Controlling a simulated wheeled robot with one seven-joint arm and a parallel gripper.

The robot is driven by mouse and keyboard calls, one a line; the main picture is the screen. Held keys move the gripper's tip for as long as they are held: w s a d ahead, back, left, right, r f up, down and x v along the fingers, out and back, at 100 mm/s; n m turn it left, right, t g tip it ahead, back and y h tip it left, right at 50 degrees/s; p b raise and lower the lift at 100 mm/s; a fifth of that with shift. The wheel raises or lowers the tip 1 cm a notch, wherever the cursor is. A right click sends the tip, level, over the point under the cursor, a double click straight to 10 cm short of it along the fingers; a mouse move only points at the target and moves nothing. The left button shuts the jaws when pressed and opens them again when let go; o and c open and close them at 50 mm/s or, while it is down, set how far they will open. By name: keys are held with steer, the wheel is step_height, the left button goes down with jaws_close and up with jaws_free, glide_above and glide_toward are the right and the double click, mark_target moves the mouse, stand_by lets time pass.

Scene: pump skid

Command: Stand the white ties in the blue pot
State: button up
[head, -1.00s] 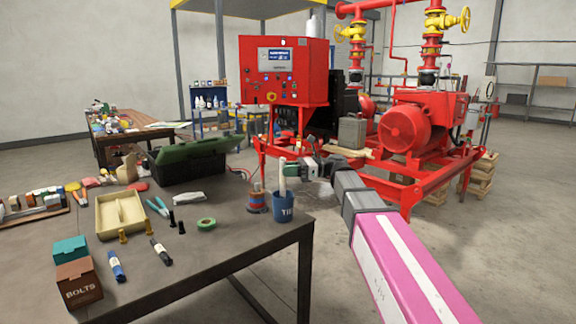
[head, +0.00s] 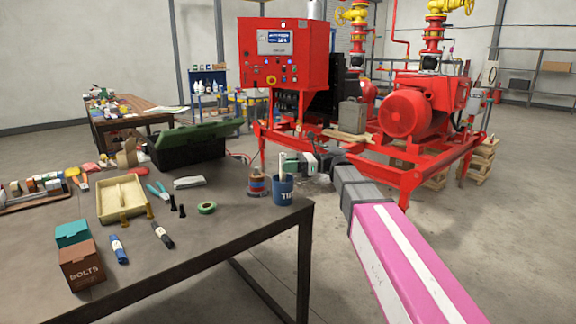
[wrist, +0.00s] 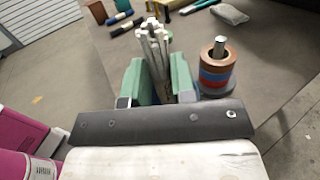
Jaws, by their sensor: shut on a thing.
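The blue pot (head: 284,191), with white lettering, stands upright near the table's right front corner in the head view. The white ties (head: 282,165) stand nearly upright, with their lower ends hidden behind or inside the pot's rim. My gripper (head: 291,165) is just above the rim, to the right, and its green fingers are closed around the ties. In the wrist view the ties show as a bundle (wrist: 154,45) between the green fingers of my gripper (wrist: 160,78).
A wire spool (head: 258,186) stands close beside the pot on the left, and shows in the wrist view (wrist: 217,72). Green tape (head: 207,207), pliers (head: 158,191) and a wooden tray (head: 122,198) lie further left. The red pump skid (head: 400,150) is behind.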

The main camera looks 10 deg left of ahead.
steer(key=o, duration=1)
steer(key=shift+d, duration=0.1)
steer(key=v, duration=1)
steer(key=shift+d, duration=0.3)
steer(key=shift+w, duration=0.1)
